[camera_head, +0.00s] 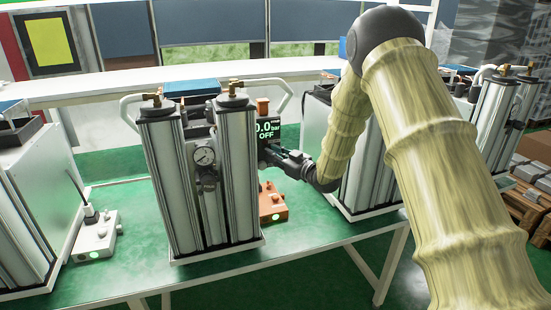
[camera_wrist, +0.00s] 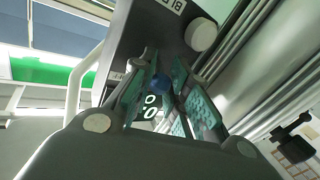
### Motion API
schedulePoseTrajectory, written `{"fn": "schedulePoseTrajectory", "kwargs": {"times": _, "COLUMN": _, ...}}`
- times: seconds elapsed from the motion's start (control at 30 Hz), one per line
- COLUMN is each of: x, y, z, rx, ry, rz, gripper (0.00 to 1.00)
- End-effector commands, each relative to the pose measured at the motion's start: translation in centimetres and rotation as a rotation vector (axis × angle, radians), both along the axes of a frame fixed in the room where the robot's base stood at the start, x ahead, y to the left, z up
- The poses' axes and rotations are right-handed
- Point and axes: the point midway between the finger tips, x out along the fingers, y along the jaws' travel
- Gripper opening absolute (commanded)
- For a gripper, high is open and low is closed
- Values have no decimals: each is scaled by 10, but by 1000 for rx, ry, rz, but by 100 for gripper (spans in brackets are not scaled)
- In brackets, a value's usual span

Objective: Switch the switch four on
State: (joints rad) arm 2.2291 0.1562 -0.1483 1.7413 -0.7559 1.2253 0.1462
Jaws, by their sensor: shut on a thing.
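My gripper (camera_head: 278,154) reaches in from the right to the dark panel with a display (camera_head: 267,130) on the right side of the middle sieve column unit (camera_head: 161,190). The display reads 0.0 bar and OFF in green. In the wrist view my gripper (camera_wrist: 165,88) has its green-padded fingers closed around a small blue knob (camera_wrist: 160,82) on the panel face. Part of the lit digits (camera_wrist: 150,108) shows between the fingers. The fingers hide most of the knob and part of the display. I cannot read a switch number.
An orange box (camera_head: 272,203) with a green light stands on the green table (camera_head: 300,240) below my gripper. A white box with a rod (camera_head: 95,238) stands at the left. More column units stand at left and right (camera_head: 500,110).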

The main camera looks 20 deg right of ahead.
Motion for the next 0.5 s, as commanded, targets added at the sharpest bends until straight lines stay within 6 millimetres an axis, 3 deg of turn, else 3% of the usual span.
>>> {"fn": "schedulePoseTrajectory", "kwargs": {"times": 0.5, "x": -4, "y": 17, "z": -3, "rx": 0, "ry": -2, "rz": -326, "gripper": 0}}
